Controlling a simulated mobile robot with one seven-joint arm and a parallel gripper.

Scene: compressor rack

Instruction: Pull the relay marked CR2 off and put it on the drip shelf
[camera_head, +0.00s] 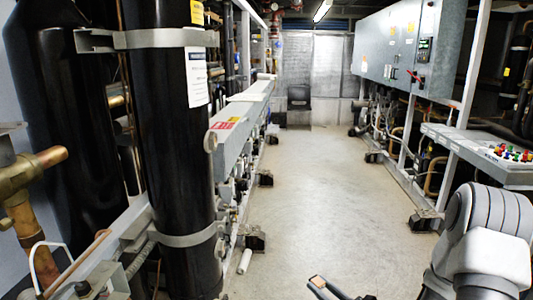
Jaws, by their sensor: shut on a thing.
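My gripper (319,284) shows at the bottom edge of the head view, right of centre, low over the floor, and is partly cut off by the frame. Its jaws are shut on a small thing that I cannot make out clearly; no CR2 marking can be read. I cannot pick out any other relay. No surface in view can be told for certain as the drip shelf.
Tall black cylinders (172,130) stand on the left in grey clamps. A grey sloped panel (455,134) with several coloured knobs juts out at the right, below grey cabinets (395,45).

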